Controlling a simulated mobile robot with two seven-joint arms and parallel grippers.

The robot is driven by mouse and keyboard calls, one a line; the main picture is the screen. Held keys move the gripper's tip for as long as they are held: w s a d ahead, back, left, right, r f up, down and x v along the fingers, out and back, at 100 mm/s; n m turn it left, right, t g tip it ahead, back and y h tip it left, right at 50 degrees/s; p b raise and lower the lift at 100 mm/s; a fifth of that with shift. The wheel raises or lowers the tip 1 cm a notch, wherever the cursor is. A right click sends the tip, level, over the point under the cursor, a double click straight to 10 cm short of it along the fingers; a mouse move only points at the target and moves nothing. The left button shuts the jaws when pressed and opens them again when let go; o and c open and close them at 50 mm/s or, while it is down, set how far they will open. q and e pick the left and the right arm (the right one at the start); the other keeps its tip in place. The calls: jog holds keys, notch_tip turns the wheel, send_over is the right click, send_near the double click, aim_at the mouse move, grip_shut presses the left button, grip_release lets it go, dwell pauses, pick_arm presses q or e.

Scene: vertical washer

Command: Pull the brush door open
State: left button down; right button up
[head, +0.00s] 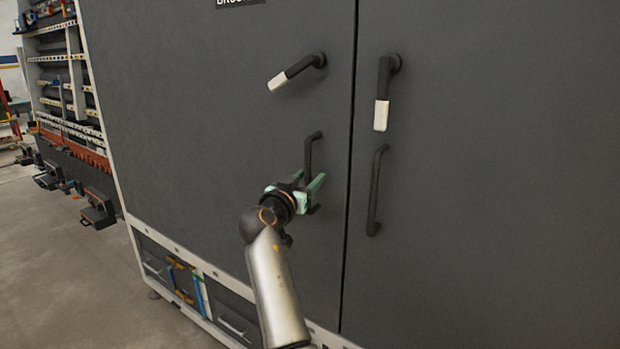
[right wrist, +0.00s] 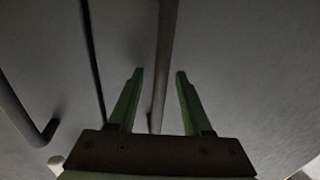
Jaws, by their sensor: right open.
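The brush door (head: 200,130) is the left grey door of a tall cabinet, with a partly cropped label at its top. It looks shut, with a thin dark seam along its right edge. Its black bar handle (head: 309,150) stands upright below a lever latch (head: 300,70), which is tilted down to the left. My right gripper (head: 309,186) is open at the lower part of the bar handle. In the right wrist view, the bar (right wrist: 165,50) runs between the two green fingers (right wrist: 160,74), with gaps on both sides. My left gripper is not seen.
The right door (head: 480,180) has a lever (head: 383,95) hanging straight down and its own bar handle (head: 376,190), close to my gripper's right. A rack (head: 65,75) stands at the far left. Grey floor (head: 80,270) is open at the lower left.

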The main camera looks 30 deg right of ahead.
grip_shut()
dwell(0.4)
dwell(1.0)
